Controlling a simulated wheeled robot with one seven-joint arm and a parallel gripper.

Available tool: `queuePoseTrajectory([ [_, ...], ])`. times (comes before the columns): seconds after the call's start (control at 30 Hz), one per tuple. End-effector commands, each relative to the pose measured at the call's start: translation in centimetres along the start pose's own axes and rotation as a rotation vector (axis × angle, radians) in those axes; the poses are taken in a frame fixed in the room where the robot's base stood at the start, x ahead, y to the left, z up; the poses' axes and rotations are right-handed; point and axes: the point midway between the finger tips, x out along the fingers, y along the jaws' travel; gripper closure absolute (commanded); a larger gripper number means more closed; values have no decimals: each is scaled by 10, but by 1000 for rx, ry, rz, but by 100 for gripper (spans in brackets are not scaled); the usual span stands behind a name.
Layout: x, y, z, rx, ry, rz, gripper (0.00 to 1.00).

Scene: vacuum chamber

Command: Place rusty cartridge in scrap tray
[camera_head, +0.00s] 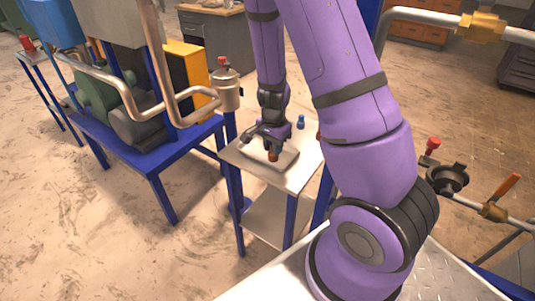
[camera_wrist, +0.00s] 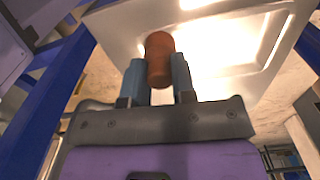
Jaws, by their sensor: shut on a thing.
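The rusty cartridge is an orange-brown cylinder (camera_wrist: 159,58), held between the two blue-grey fingers of my gripper (camera_wrist: 157,78) in the wrist view. In the head view the cartridge (camera_head: 273,154) shows small and low between the fingers of my gripper (camera_head: 259,143). A pale, shallow tray (camera_head: 286,160) lies on a small table, right below the gripper. The tray's raised rim and bright inside (camera_wrist: 116,32) fill the upper part of the wrist view, behind the cartridge. I cannot tell whether the cartridge touches the tray floor.
The small table (camera_head: 300,178) has blue legs and a lower shelf. A small blue object (camera_head: 300,122) stands on it behind the tray. A metal canister with a red cap (camera_head: 226,88) and bent pipes stand close at left. A red-handled valve (camera_head: 447,178) is at right.

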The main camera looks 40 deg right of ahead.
Motion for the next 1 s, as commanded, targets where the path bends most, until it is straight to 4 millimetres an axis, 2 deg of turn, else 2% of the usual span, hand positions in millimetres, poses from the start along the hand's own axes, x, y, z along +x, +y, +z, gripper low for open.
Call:
queuePoseTrajectory([
  [0.03,0,17,10,22,-4,2,100],
  [0.1,1,35,20,45,-3,1,100],
  [0.2,2,52,30,66,-2,1,100],
  [0.33,3,55,32,74,0,-1,100],
  [0.47,5,38,20,72,1,0,100],
  [0.8,12,-26,-26,72,1,0,100],
  [1.0,15,-58,-49,73,1,0,100],
])
